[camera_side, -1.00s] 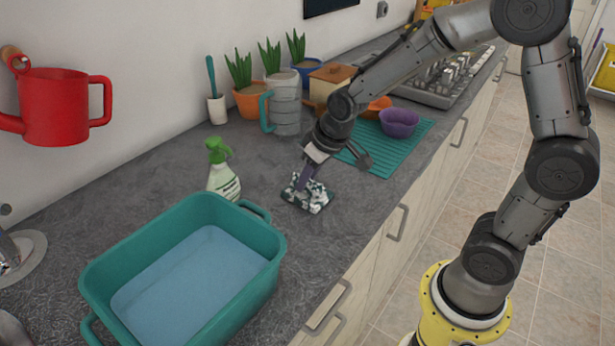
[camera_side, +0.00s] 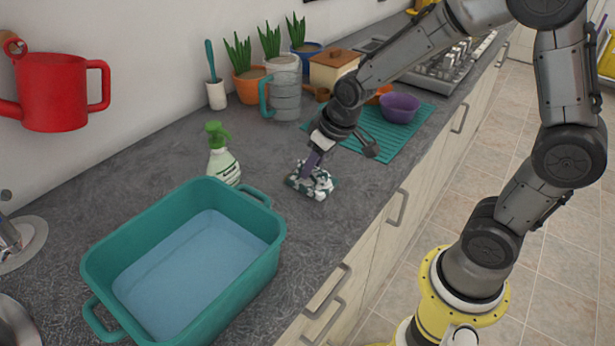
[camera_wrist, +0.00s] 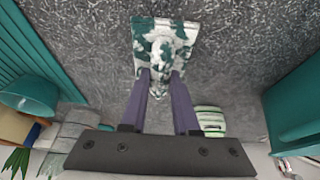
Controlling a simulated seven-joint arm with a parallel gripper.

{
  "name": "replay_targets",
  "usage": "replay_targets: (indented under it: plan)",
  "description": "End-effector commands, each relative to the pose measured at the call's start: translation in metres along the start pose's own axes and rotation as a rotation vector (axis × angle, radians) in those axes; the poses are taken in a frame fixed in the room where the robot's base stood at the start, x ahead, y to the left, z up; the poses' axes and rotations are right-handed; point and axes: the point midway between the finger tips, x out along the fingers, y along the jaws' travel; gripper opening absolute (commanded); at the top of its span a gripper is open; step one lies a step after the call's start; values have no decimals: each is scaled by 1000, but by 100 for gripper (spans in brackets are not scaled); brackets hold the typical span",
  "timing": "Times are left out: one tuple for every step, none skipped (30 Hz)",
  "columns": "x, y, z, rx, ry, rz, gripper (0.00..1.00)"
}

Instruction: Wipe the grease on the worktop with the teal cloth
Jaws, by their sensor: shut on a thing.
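The teal cloth (camera_side: 315,187) shows as a small teal-and-white patterned piece on the grey worktop (camera_side: 300,240), right of the spray bottle. The cloth appears to touch the worktop. I cannot make out the grease against the mottled surface; part may be hidden under the cloth.
A teal tub (camera_side: 262,228) of water stands at the front left. A green-and-white spray bottle (camera_side: 223,163) stands behind it. Planters and a grey jug (camera_side: 284,92) line the wall. A teal mat (camera_side: 390,145) with a purple bowl (camera_side: 399,107) lies right. Worktop around the cloth is clear.

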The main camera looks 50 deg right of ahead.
Motion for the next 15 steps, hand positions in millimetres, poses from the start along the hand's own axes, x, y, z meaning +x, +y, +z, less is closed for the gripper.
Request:
replay_targets:
  plan:
    - [0, 0, 5, 0, -6, 0, 0]
    - [-1, 0, 6, 0, -6, 0, 0]
    - [-1, 0, 6, 0, -6, 0, 0]
    - [-1, 0, 6, 0, -7, 0, 0]
    - [-1, 0, 6, 0, -7, 0, 0]
    - [-1, 0, 6, 0, -7, 0, 0]
    - [-1, 0, 6, 0, -7, 0, 0]
    - [-1, 0, 6, 0, -7, 0, 0]
    - [-1, 0, 6, 0, -7, 0, 0]
    - [0, 0, 6, 0, -7, 0, 0]
    - [0, 0, 5, 0, -7, 0, 0]
    - [1, 0, 4, 0, -7, 0, 0]
    - [2, 0, 2, 0, -8, 0, 0]
    - [3, 0, -1, 0, -8, 0, 0]
    - [4, 0, -4, 0, -7, 0, 0]
